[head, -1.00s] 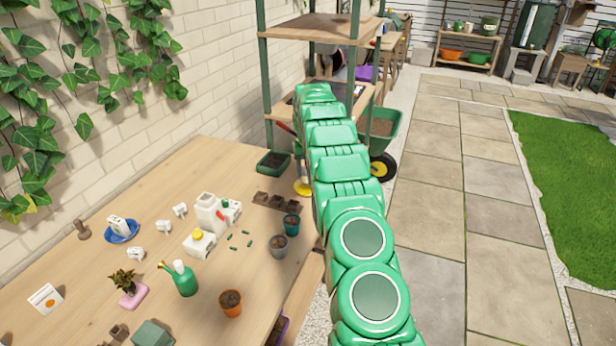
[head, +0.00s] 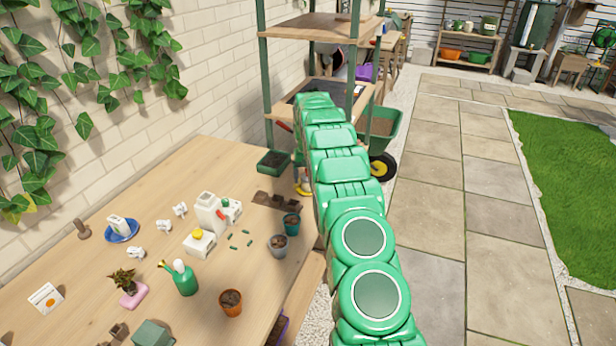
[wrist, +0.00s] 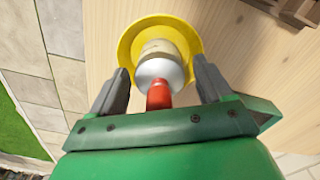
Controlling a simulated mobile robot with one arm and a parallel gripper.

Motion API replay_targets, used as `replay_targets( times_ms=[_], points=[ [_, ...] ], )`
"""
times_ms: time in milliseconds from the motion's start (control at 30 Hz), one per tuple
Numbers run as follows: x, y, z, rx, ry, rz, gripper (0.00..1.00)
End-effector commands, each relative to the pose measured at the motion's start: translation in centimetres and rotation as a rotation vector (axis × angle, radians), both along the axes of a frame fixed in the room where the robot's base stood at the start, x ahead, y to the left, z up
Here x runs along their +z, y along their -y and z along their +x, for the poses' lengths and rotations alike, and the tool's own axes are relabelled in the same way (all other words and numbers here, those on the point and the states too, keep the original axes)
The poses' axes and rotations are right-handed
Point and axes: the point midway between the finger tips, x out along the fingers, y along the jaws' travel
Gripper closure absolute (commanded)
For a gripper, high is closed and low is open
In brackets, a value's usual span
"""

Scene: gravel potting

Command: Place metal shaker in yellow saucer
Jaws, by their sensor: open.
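The yellow saucer (wrist: 131,42) lies on the wooden table in the wrist view. A metal shaker (wrist: 160,68) with a pale band, a silver domed part and a red end stands within the saucer's outline and hides its middle. It appears to rest in the saucer, though the contact is hidden. My gripper (wrist: 160,64) is open, with one dark finger on each side of the shaker and visible gaps between. In the head view, part of the yellow saucer (head: 304,190) shows at the table's far right edge, beside my green arm, which hides the rest.
A dark green tray (head: 273,162), brown seed pots (head: 275,201), a teal pot (head: 291,224) and a grey pot (head: 278,246) stand near the saucer. White bottles (head: 210,212) and a green watering can (head: 184,279) stand farther left. A shelf rack (head: 264,80) rises behind.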

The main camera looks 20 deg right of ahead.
Motion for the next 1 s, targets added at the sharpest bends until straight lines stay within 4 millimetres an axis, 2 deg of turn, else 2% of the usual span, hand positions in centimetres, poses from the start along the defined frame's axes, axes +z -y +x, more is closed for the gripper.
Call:
replay_targets(
  times_ms=[200, 333, 800, 1000],
  points=[
    [0.3, 0.0, 0.0, 0.0, 0.001, 0.0, 0.21],
    [1.4, 0.0, 0.1, 0.0, 0.004, -0.001, 0.21],
    [9.8, 0.0, 0.2, 0.001, 0.007, -0.002, 0.21],
    [11.6, -0.1, 0.1, 0.0, 0.001, 0.0, 0.21]
  ],
)
